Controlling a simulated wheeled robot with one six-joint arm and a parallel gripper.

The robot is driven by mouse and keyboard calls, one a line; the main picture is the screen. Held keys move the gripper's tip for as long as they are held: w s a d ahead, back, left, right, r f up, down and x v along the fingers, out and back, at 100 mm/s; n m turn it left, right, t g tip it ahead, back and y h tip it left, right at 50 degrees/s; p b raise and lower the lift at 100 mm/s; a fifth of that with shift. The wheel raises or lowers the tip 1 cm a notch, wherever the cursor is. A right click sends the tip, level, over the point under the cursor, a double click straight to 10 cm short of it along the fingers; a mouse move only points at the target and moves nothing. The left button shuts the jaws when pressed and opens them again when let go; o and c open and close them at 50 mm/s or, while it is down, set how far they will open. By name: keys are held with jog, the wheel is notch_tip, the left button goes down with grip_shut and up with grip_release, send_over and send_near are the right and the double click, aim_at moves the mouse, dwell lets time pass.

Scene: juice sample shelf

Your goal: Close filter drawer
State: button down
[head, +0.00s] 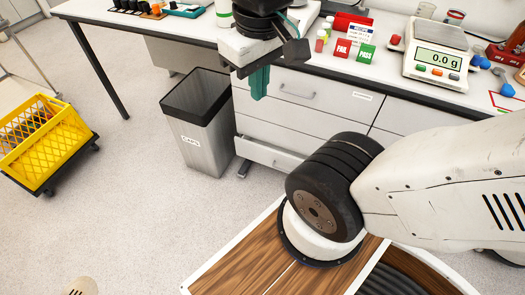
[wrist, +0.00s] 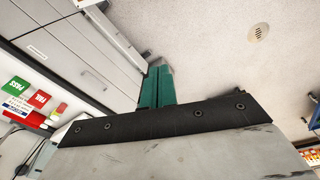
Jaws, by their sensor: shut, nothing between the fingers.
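In the head view, a white drawer unit stands under the bench, with a top drawer (head: 325,92), a middle drawer (head: 262,128) and a low drawer (head: 262,151). The low drawer's front appears to stand out from the fronts above it. The drawer labels are too small to read, so I cannot tell which one is the filter drawer. My gripper (head: 260,84) points down in front of the drawer unit's upper left, its green fingers shut and empty. In the wrist view, the fingers (wrist: 155,88) are together beside the drawer fronts (wrist: 85,50); any contact is unclear.
A grey bin (head: 204,135) stands left of the drawers. A yellow crate (head: 45,140) sits on a wheeled base at the far left. The bench holds a scale (head: 437,58), a red FAIL block (head: 342,48) and a green PASS block (head: 366,52). The floor between bin and crate is clear.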

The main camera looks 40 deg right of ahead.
jog(key=w+d+f+n+g+h, duration=0.2)
jog(key=w+d+f+h, duration=0.2)
jog(key=w+d, duration=0.3)
jog(key=w+d+f+n+g+h, duration=0.1)
jog(key=w+d+f+g+h, duration=0.2)
jog(key=w+d, duration=0.45)
jog(key=w+d+f+n+t+h, duration=0.1)
jog(key=w+d+f+n+h, duration=0.2)
jog(key=w+f, duration=0.5)
jog(key=w+d+f+n+t+h, duration=0.1)
jog(key=w+d+f+n+h, duration=0.4)
jog(key=f, duration=0.6)
jog(key=n+t+y, duration=0.4)
jog(key=n+t, duration=0.3)
jog(key=n, duration=0.4)
send_near(270, 153)
jog(key=shift+n, duration=0.3)
jog(key=x, duration=0.5)
jog(key=shift+s+f, duration=0.2)
jog(key=shift+f, duration=0.2)
jog(key=shift+w+d, duration=0.3)
jog(key=shift+d, duration=0.35)
